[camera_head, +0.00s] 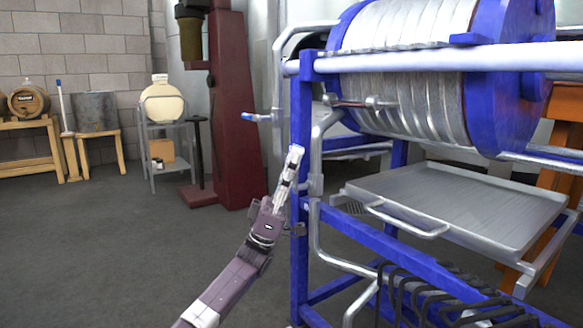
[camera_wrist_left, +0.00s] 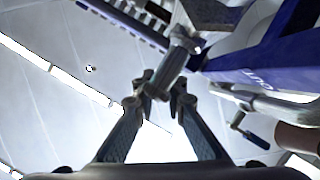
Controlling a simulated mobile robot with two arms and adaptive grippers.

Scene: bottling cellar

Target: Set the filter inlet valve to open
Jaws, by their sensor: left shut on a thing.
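My left gripper (camera_head: 295,155) is raised against the front left post of the blue filter frame (camera_head: 300,230). In the left wrist view, its two fingers (camera_wrist_left: 157,98) close on the end of a grey metal lever (camera_wrist_left: 172,68), which looks like a valve handle. Whether this is the inlet valve's handle, and its exact setting, I cannot tell. A blue-tipped lever (camera_head: 256,117) sticks out to the left of the frame, higher up. A blue handle (camera_wrist_left: 255,139) also shows in the left wrist view, below a blue beam marked "OUT" (camera_wrist_left: 258,80). My right gripper is out of view.
The filter's plate drum (camera_head: 410,105) sits on top of the frame. A metal drip tray (camera_head: 450,205) with a looped handle juts out below it. Bent pipes run beside the post.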

